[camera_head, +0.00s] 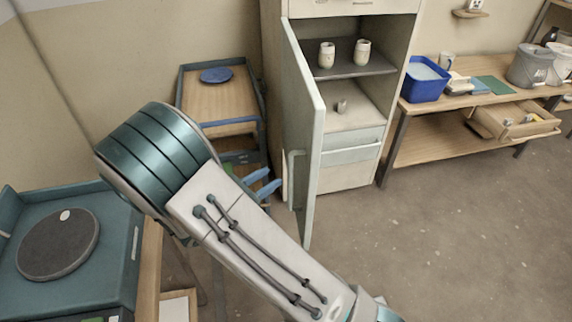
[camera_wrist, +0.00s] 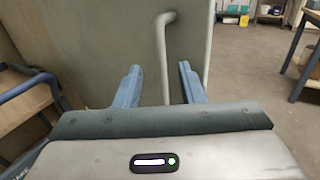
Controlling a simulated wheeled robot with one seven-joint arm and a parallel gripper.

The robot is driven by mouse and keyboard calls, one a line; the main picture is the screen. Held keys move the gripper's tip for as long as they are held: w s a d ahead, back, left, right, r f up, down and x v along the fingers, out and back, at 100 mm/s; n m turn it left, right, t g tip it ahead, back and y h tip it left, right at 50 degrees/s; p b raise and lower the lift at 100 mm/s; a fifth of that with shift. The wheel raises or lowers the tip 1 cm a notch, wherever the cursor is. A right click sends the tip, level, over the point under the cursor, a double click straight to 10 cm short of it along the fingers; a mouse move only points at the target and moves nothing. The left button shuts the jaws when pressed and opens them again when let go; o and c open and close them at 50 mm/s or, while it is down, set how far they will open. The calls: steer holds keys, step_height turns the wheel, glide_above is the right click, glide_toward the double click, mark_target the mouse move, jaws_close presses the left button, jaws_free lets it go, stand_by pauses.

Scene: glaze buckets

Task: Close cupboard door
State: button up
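The cupboard (camera_head: 371,115) stands at the back middle in the head view, with its pale green door (camera_head: 308,110) swung wide open to the left. The door has a vertical bar handle (camera_head: 292,180), which also shows in the wrist view (camera_wrist: 163,60). My gripper (camera_wrist: 160,85) is open, with its two blue fingers pointing at the door and the handle between them in the picture. I cannot tell whether the fingers reach around the handle. In the head view the finger tips (camera_head: 264,183) show just left of the door, partly hidden by my arm.
Cups (camera_head: 326,55) stand on the cupboard's shelf. A blue-edged cart (camera_head: 218,100) stands left of the door. A wooden table (camera_head: 455,100) with a blue bucket (camera_head: 424,82) stands at the right. The floor (camera_head: 440,230) right of the door is clear.

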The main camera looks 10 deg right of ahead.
steer(key=x, duration=0.6)
steer(key=shift+d+p, duration=0.35)
steer(key=shift+w, duration=0.15)
jaws_close()
